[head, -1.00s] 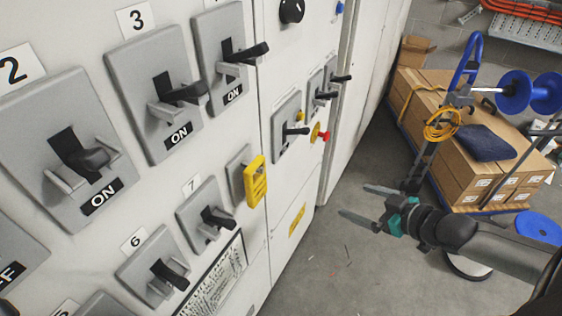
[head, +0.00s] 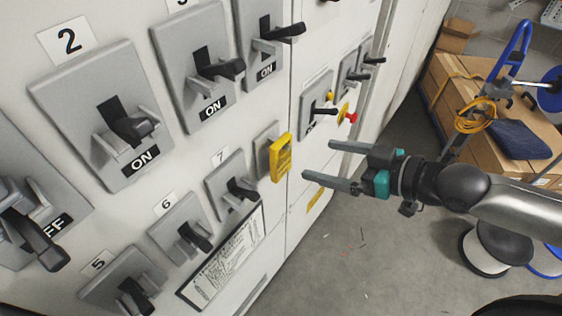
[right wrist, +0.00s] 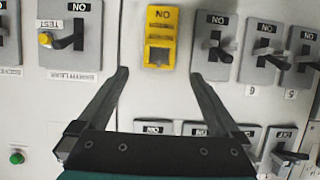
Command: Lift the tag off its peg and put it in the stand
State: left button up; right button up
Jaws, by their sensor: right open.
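A yellow slotted piece (head: 280,157), which looks like the tag, hangs on a grey plate on the cabinet front. It also shows in the right wrist view (right wrist: 160,38), top centre, with a dark square opening. Its peg cannot be made out. My right gripper (head: 317,160) is open and empty, just to the right of the yellow piece in the head view. In the right wrist view its fingers (right wrist: 158,73) are spread, with the yellow piece beyond and between them, apart from both. I cannot pick out the stand. My left gripper is not in view.
Lever switches (head: 130,130) jut from the cabinet around the yellow piece. A red knob (head: 350,117) sticks out above my right gripper. A framed sheet (head: 222,262) is below. Cardboard boxes (head: 450,80) and a yellow cable coil (head: 475,117) are at the right. Floor below is mostly clear.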

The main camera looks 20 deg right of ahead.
aim_at(281, 154)
jog(key=shift+b+x, duration=0.75)
jog(key=shift+x, duration=5.25)
jog(key=shift+r, duration=0.1)
jog(key=c, duration=1.3)
